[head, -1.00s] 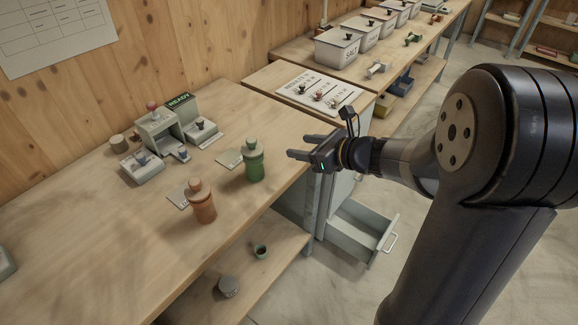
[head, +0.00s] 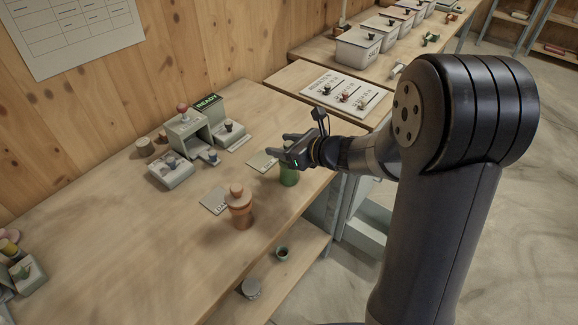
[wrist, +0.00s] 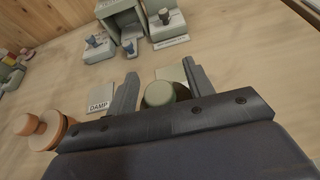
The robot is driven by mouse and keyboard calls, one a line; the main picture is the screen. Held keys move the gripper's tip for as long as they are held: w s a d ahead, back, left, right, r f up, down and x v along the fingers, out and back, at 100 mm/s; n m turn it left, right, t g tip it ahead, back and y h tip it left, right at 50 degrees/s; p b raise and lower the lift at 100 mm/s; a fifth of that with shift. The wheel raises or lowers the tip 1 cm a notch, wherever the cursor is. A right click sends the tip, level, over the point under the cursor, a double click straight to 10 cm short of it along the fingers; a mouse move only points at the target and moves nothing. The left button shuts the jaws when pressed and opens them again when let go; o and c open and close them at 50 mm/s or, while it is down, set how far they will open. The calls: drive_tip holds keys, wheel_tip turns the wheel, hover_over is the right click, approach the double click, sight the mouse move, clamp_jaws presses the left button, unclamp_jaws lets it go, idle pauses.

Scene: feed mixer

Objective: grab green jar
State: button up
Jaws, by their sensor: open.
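The green jar (head: 289,177) stands on the wooden workbench near its right edge, partly hidden in the head view behind my gripper (head: 285,150). In the wrist view the jar's pale green round top (wrist: 159,93) shows between the two fingers of my gripper (wrist: 157,78), nearer the left part of the gap than the right finger. The fingers are apart and grip nothing. The jar's lower body is hidden by the gripper body in the wrist view. I cannot tell whether a finger touches the jar.
An orange-brown jar (head: 240,208) stands left of the green jar, beside a card (head: 215,200) that reads DAMP in the wrist view. A grey device with a READY sign (head: 190,130) stands behind. Bare bench lies to the left.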

clamp_jaws()
idle(0.5)
